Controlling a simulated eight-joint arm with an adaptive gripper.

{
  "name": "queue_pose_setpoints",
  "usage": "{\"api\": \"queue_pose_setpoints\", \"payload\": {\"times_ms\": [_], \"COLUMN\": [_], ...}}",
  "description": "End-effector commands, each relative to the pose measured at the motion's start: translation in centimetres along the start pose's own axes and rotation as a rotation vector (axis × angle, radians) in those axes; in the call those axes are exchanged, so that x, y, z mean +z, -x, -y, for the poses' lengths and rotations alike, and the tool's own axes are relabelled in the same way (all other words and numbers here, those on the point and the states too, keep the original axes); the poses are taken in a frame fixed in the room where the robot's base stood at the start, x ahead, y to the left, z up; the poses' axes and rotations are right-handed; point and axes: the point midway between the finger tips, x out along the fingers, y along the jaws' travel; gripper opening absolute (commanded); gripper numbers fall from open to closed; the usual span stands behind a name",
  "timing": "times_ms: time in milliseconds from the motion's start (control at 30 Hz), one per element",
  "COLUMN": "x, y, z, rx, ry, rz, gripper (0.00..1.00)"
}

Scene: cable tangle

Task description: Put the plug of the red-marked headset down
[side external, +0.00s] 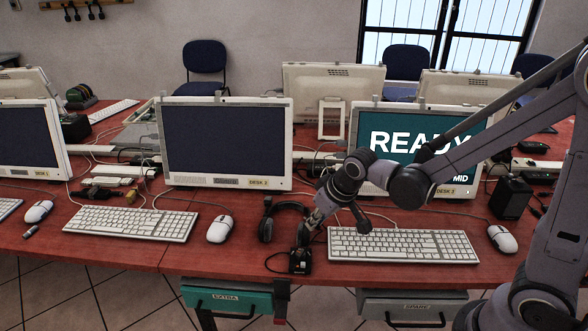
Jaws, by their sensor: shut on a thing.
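A black headset (268,225) lies on the red desk between the left mouse and the right keyboard. No red mark on it can be made out. My gripper (303,240) points down beside the headset's right earcup, just above a small black block (300,262) at the desk's front edge. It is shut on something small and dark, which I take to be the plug. The plug itself is hidden by the fingers, and I cannot tell whether it touches the block. A thin black cable (272,262) loops on the desk left of the block.
White keyboards (130,223) (403,246) and mice (220,229) (502,239) flank the spot. Monitors (227,140) (387,140) stand behind, the right one reading READY. Loose cables lie around the monitor bases. Drawers (227,300) (411,308) hang below the front edge.

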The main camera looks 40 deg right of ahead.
Motion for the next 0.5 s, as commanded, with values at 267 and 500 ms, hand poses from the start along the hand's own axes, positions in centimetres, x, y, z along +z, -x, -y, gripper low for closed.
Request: {"api": "queue_pose_setpoints", "payload": {"times_ms": [267, 500], "x": [-0.6, -2.1], "y": [-0.6, -2.3], "z": [-0.2, -0.4], "rx": [-0.034, -0.143], "ry": [0.068, 0.283], "rz": [0.000, 0.001], "gripper": [0.00, 0.00]}}
